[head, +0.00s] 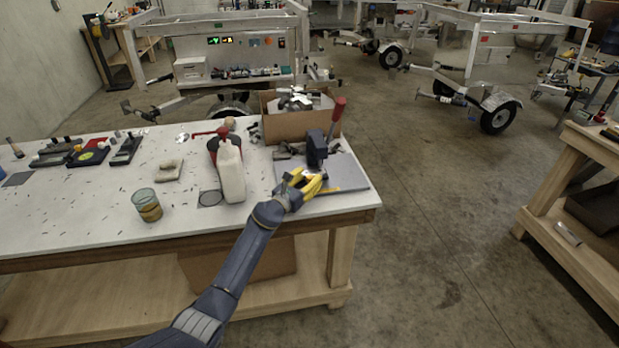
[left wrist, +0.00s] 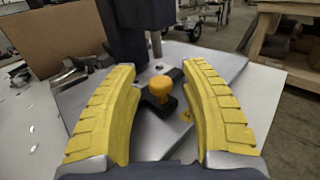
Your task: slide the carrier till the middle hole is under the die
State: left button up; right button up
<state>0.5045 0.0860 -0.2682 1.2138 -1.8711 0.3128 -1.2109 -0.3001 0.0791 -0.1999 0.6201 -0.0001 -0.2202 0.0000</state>
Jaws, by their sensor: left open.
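My left gripper (head: 316,182) is open, its yellow fingers pointing at the foot of a dark bench press (head: 317,148) with a red-handled lever (head: 337,108). In the left wrist view the open fingers (left wrist: 160,70) stand on either side of a yellow-orange knob (left wrist: 161,86), apart from it. The knob sits on a dark carrier (left wrist: 168,100) that runs back under the press. A short metal rod (left wrist: 157,44), which looks like the die, hangs from the press head above and behind the knob. I cannot make out the carrier's holes. My right gripper is not in view.
The press stands on a grey plate (head: 347,172) at the table's right end. A cardboard box (head: 287,124) is behind it. A white bottle (head: 231,172) and a glass jar (head: 147,204) stand to the left. Open floor lies to the right.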

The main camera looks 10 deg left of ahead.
pick_arm(q)
jog(key=shift+w+d, duration=0.1)
jog(key=shift+w, duration=0.1)
jog(key=shift+c, duration=0.3)
grip_shut()
jog(key=shift+w+r, duration=0.1)
jog(key=shift+r, duration=0.05)
